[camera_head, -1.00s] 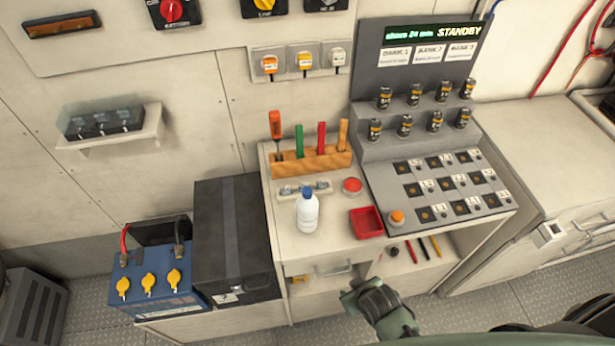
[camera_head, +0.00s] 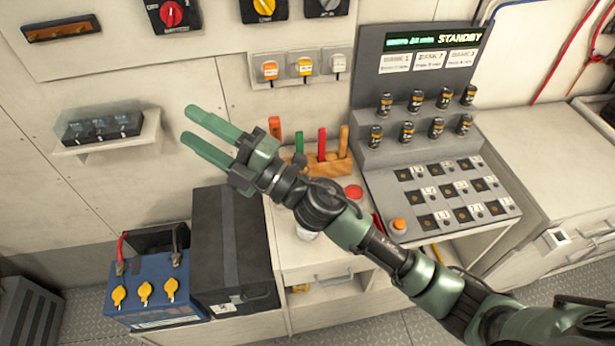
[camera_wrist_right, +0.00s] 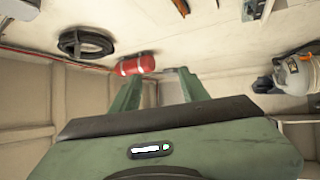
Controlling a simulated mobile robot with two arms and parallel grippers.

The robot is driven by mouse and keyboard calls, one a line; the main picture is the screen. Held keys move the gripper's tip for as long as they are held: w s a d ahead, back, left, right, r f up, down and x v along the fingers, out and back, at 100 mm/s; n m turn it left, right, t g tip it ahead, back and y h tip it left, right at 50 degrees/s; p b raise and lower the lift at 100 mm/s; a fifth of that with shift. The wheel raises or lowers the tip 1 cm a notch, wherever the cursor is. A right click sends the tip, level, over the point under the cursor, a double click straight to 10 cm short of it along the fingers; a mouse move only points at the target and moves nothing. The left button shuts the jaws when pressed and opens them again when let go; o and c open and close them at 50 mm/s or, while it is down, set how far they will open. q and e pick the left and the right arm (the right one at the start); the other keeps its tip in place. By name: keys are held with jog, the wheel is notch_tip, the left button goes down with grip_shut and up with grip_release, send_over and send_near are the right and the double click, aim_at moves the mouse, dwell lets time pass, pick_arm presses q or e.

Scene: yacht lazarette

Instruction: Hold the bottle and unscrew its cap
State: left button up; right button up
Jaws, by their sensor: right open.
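The white bottle (camera_head: 306,236) stands on the light-coloured cabinet top. My right arm crosses in front of it, so only a small lower part shows and its cap is hidden. My right gripper (camera_head: 189,125) is open and empty, with its green fingers pointing to the upper left. It is raised in front of the wall, left of the bottle and beyond it. In the right wrist view the two fingers (camera_wrist_right: 160,85) stand apart with nothing between them. My left gripper is not in view.
A black box (camera_head: 215,240) and a blue battery (camera_head: 150,285) stand to the left. A sloped console (camera_head: 455,200) with small cylinders is on the right. A wall shelf (camera_head: 110,145) is left of my gripper.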

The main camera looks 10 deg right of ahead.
jog(key=s+a+f+n+g, duration=0.3)
jog(key=s+a+n+g, duration=0.35)
jog(key=n+g, duration=0.5)
notch_tip(320, 180, down, 10)
jog(key=d+n+g+h, duration=0.2)
jog(key=n+g+h, duration=0.1)
jog(key=n+h, duration=0.35)
jog(key=w+d+f+h, duration=0.2)
jog(key=w+d+h, duration=0.1)
jog(key=d, duration=0.4)
jog(key=w+d+f+n+t+h, duration=0.1)
jog(key=w+d+f+h, duration=0.1)
jog(key=d+h, duration=0.3)
jog(key=w+d+f+h, duration=0.2)
jog(key=w+d+h, duration=0.1)
jog(key=d, duration=0.8)
jog(key=shift+w+f+t+h, duration=0.1)
jog(key=shift+w+t+h, duration=0.25)
jog(key=shift+h, duration=0.1)
jog(key=shift+a+f+b, duration=0.1)
jog(key=shift+f+b, duration=1.35)
jog(key=shift+f, duration=2.3)
